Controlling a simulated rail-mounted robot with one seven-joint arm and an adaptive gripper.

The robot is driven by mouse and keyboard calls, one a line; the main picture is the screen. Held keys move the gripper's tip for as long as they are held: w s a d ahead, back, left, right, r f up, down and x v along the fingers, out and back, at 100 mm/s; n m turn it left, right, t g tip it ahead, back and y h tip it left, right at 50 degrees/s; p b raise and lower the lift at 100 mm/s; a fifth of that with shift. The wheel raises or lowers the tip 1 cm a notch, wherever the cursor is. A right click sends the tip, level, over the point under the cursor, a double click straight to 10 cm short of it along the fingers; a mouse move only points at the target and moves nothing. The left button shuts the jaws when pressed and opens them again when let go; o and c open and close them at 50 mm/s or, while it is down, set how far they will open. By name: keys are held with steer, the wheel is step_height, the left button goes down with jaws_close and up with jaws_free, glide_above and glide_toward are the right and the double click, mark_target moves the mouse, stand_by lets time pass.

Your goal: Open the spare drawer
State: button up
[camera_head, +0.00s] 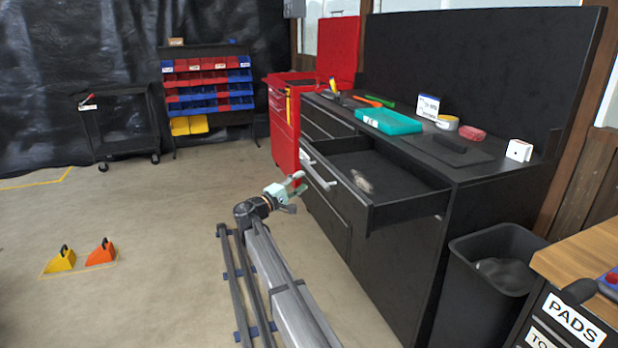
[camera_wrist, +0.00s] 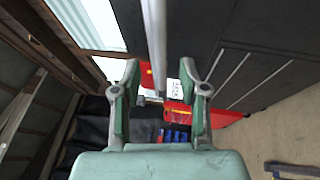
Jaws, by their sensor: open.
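The black workbench cabinet (camera_head: 400,265) stands at centre right in the head view. Its upper drawer (camera_head: 400,208) is pulled well out, with a small greyish item (camera_head: 362,182) inside. No label shows on it, so I cannot tell whether it is the spare drawer. A pale bar handle (camera_head: 318,174) runs along its front. My gripper (camera_head: 297,186) is open, close to the left of the drawer front. In the wrist view a pale bar (camera_wrist: 155,45) passes between the spread fingers (camera_wrist: 160,72), apparently the handle; I cannot tell whether they touch it.
A teal case (camera_head: 388,121) and several small items lie on the cabinet top. A black bin (camera_head: 490,270) stands right of the cabinet, near a wooden-topped bench (camera_head: 585,255). A red cabinet (camera_head: 283,130) stands behind. Floor to the left is mostly clear, with orange and yellow wedges (camera_head: 101,253).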

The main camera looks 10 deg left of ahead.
steer(key=v, duration=0.5)
